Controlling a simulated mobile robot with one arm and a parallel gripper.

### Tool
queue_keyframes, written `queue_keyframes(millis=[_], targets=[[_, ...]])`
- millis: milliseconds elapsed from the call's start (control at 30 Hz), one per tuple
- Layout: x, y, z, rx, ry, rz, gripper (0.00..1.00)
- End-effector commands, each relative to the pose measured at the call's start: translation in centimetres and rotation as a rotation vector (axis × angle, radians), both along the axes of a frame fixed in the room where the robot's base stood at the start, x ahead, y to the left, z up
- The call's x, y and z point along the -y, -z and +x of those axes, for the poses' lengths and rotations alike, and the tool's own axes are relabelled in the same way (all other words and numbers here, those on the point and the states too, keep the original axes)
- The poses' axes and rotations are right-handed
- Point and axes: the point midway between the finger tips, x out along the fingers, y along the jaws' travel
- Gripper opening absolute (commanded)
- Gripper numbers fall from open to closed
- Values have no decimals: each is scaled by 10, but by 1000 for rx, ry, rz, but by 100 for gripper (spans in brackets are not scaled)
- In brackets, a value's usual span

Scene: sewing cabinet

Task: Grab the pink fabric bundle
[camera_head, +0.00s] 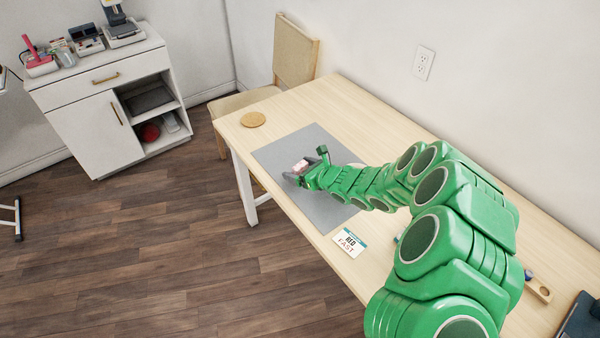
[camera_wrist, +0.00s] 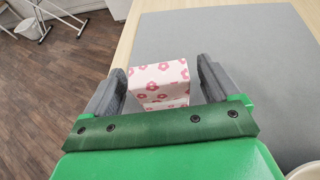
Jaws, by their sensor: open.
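The pink fabric bundle (camera_wrist: 160,82) is pale pink with darker pink flowers and looks block-shaped. In the wrist view it sits between the two grey fingers of my gripper (camera_wrist: 160,85), with a gap clearest on the right side. In the head view the bundle (camera_head: 301,166) is a small pink patch at the end of my green arm, over the grey mat (camera_head: 283,150) near the table's front edge. My gripper (camera_head: 297,175) is open around the bundle. The bundle's lower part is hidden by my gripper.
The pale wood table (camera_head: 330,98) has a round cork coaster (camera_head: 253,119) at its far left and a printed card (camera_head: 348,242) near the front edge. A chair (camera_head: 294,52) stands behind the table's far end. A white cabinet (camera_head: 88,115) stands apart at left.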

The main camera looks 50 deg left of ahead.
Motion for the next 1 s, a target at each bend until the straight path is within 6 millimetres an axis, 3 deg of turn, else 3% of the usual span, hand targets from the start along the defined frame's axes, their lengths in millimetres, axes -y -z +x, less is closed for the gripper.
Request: queue_keyframes(millis=[200,533,833,1000], targets=[[0,0,0,0,0,0,86],[0,-1,0,0,1,0,36],[0,-2,0,1,1,1,35],[-1,-14,1,0,1,3,35]])
